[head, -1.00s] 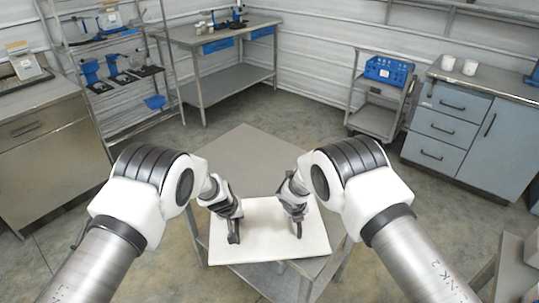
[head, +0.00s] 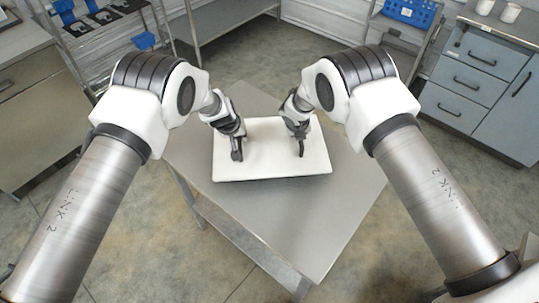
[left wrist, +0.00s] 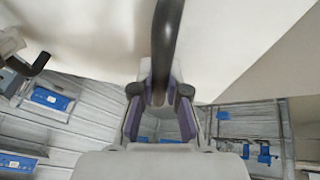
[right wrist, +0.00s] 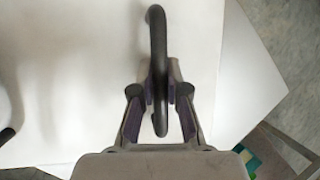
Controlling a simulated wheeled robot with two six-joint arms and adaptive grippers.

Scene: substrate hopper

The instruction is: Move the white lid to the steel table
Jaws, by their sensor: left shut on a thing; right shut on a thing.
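The white lid (head: 270,160) is a flat slab with two dark handles, over the middle and far part of the grey steel table (head: 290,220). I cannot tell if it rests on the top or hangs just above it. My left gripper (head: 234,138) is shut on the left dark handle (left wrist: 166,45). My right gripper (head: 299,135) is shut on the right dark handle (right wrist: 158,60). The lid looks about level. Its underside is hidden.
A steel counter (head: 40,120) stands at the left and a blue-grey drawer cabinet (head: 470,90) at the right. A blue crate (head: 410,12) sits on a cart at the back. The table's near part is bare, with open floor around it.

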